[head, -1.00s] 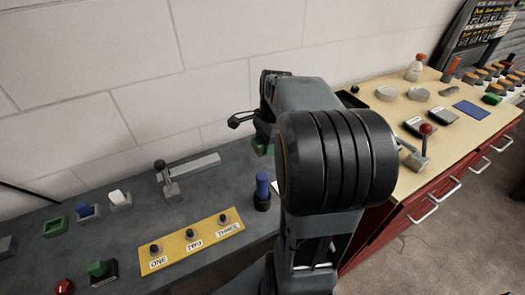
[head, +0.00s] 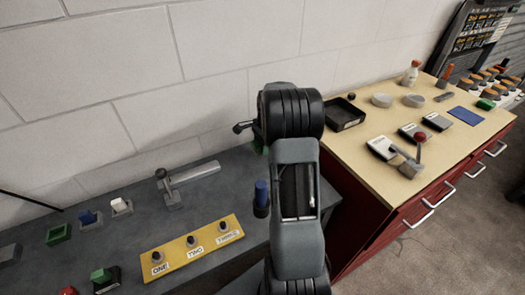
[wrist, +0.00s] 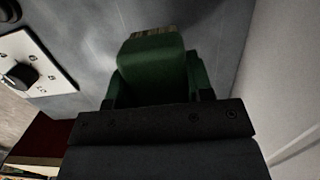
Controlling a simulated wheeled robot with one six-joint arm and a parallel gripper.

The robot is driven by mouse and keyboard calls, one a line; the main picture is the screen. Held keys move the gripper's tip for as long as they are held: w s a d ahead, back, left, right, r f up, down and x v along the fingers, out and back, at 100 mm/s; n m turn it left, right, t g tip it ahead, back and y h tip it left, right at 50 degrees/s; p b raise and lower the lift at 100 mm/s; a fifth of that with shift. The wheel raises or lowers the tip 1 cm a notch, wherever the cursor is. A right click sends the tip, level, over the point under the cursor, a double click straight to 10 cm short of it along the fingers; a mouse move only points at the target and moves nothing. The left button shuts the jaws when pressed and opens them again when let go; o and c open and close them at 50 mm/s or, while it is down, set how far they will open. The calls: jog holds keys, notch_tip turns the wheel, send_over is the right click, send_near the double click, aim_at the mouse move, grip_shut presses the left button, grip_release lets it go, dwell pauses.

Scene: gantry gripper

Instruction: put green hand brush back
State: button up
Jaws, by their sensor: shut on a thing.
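The green hand brush (wrist: 152,65) is in the wrist view, a green block with a pale bristle edge at its far end. My gripper (wrist: 157,90) is shut on it, with dark fingers on either side. Behind it lies a grey surface; I cannot tell whether the brush touches it. In the head view my arm hides the gripper and most of the brush. Only a small green patch (head: 260,147) shows beside the arm near the wall, and it may be the brush.
The grey bench (head: 110,235) holds a yellow board (head: 192,247), a lever and a blue-topped post (head: 261,197). A white plate with a black knob (wrist: 20,77) shows in the wrist view. Right, a wooden-topped red cabinet (head: 345,160) bears a black tray (head: 333,125) and several items. White wall behind.

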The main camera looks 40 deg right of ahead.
jog(key=shift+w+f, duration=0.1)
jog(key=shift+f, duration=1.6)
jog(key=shift+f, duration=0.15)
jog(key=o, duration=1)
jog(key=shift+c, duration=0.2)
jog(key=r, duration=0.3)
jog(key=d+r, duration=0.1)
jog(key=r, duration=0.7)
jog(key=shift+d+r, duration=0.25)
jog(key=a+r+n, duration=0.1)
jog(key=s+a+r+n, duration=0.1)
jog(key=a, duration=0.1)
jog(key=a+r+n, duration=0.1)
jog(key=a, duration=0.1)
jog(key=shift+s+a+r+h, duration=0.1)
jog(key=shift+s+r+h, duration=0.1)
jog(key=shift+h, duration=0.1)
jog(key=s+a+n+t, duration=0.3)
jog(key=s+a+n, duration=1.3)
jog(key=a, duration=0.3)
jog(key=shift+s+a+n+t+h, duration=0.2)
jog(key=shift+a+n+t+h, duration=0.05)
jog(key=shift+n+t+h, duration=0.15)
